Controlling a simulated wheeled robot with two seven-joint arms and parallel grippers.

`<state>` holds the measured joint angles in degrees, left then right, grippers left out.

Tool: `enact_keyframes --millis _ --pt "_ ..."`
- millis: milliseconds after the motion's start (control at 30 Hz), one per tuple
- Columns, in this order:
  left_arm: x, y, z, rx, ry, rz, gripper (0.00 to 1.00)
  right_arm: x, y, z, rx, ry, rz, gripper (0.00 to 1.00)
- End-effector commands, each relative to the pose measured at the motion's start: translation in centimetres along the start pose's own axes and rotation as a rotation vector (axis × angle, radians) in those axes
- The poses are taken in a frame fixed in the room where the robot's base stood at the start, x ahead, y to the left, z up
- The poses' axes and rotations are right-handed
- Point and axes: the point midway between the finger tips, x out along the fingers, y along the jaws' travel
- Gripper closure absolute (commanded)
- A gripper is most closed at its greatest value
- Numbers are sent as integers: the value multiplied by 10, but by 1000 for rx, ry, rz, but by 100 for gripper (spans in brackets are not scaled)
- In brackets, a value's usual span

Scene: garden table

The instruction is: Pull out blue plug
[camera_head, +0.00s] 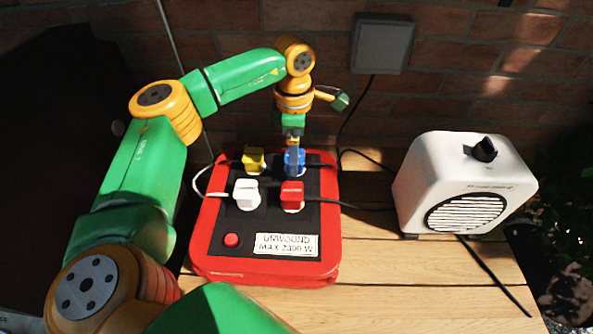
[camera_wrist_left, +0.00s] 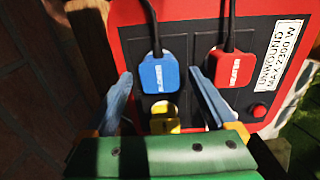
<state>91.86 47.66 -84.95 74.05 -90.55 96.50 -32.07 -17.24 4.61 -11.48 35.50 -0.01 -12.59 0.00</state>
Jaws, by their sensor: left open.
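The blue plug (camera_head: 294,161) sits in the back right socket of a red and black power box (camera_head: 320,252) on the wooden table. My left gripper (camera_head: 293,143) comes down from above at the blue plug and partly hides it. In the left wrist view, the blue plug (camera_wrist_left: 159,75) lies between the two spread fingertips of my left gripper (camera_wrist_left: 160,74). Gaps show on both sides, and the right finger is between the blue and red plugs. My right gripper is not in view.
A yellow plug (camera_head: 253,160), a white plug (camera_head: 246,194) and a red plug (camera_head: 292,195) sit close around the blue one. A white heater (camera_head: 430,180) stands at right. A grey wall box (camera_head: 382,43) hangs on the brick wall behind. Black cables cross the table.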

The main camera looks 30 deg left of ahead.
Motion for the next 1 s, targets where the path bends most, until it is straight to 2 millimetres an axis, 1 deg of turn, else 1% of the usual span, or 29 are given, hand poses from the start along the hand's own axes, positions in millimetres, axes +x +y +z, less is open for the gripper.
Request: enact_keyframes --millis 33,100,200,1000 --pt "12 0 0 0 1 -2 10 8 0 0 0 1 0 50" --pt "19 0 0 0 1 -1 10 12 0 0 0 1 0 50" --pt "24 0 0 0 0 0 10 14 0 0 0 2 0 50" --pt "23 0 0 0 0 0 10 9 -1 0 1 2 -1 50"
